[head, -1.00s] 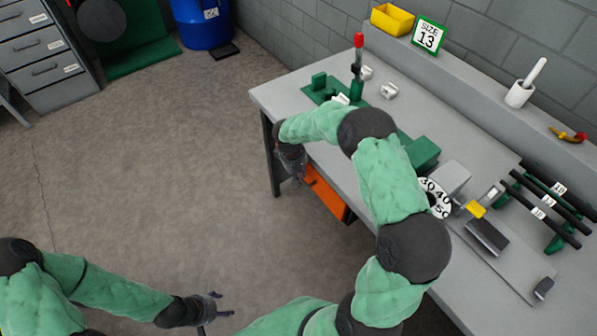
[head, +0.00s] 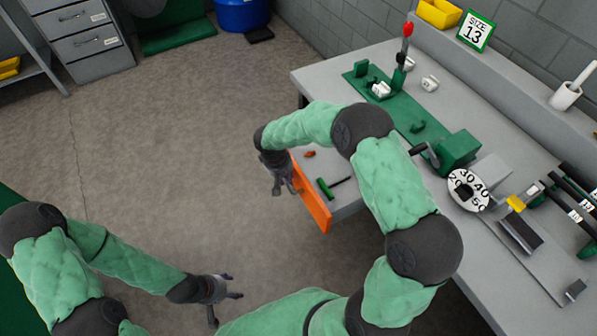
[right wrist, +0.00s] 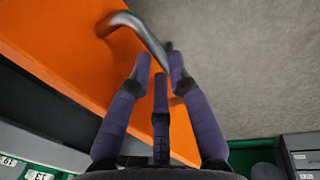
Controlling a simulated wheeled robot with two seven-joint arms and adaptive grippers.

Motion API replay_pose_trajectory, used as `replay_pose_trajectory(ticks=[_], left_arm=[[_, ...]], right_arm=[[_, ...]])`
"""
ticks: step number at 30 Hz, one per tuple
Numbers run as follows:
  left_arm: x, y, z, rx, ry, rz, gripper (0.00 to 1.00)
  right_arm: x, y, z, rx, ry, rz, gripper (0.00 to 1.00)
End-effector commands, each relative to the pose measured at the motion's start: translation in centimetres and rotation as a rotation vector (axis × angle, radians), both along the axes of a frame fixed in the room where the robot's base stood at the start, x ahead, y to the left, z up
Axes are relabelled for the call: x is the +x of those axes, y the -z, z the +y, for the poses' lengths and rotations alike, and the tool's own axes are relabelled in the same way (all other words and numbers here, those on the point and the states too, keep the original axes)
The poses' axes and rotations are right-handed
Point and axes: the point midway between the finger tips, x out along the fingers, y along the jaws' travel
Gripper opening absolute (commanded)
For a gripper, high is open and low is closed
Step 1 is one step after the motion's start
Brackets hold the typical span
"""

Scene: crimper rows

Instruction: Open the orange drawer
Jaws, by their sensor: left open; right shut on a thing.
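The orange drawer (head: 314,199) sticks out from under the workbench, with its grey inside and a few small items in it showing. In the right wrist view its orange front (right wrist: 75,45) fills the left side, with a curved grey handle (right wrist: 145,32) at the top. My right gripper (head: 279,180) is at the drawer's front; in the right wrist view its fingers (right wrist: 158,75) are shut on the handle. My left gripper (head: 222,287) is open and empty above the floor, away from the drawer.
The grey workbench (head: 335,80) carries a green crimper base (head: 410,125), a numbered dial (head: 468,190) and black rods. Grey drawer cabinets (head: 85,35) and a blue bin (head: 242,12) stand at the back left. The floor (head: 170,150) left of the drawer is clear.

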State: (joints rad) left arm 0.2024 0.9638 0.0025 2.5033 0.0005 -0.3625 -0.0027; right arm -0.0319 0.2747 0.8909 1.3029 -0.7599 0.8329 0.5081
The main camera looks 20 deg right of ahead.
Motion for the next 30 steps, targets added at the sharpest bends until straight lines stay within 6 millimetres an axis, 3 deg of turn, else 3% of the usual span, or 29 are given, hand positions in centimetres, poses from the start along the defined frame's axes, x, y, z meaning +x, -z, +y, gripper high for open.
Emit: replay_pose_trajectory(ticks=[7, 20, 21, 23, 30], left_arm=[[0.0, 0.1, 0.0, 0.000, 0.000, 0.000, 0.62], [0.0, 0.1, 0.0, 0.000, 0.000, 0.000, 0.62], [0.0, 0.1, 0.0, 0.000, 0.000, 0.000, 0.62], [0.0, 0.1, 0.0, 0.000, 0.000, 0.000, 0.62], [0.0, 0.1, 0.0, 0.000, 0.000, 0.000, 0.62]], right_arm=[[-0.1, 0.0, 2.1, 0.000, -0.001, -0.001, 0.00], [-0.1, 0.0, 2.4, 0.000, 0.000, -0.001, 0.00], [-0.1, 0.0, 2.4, 0.000, 0.000, -0.001, 0.28], [-0.1, 0.0, 2.4, 0.000, 0.000, -0.001, 0.44], [-0.1, 0.0, 2.3, 0.000, 0.000, -0.001, 0.44]])
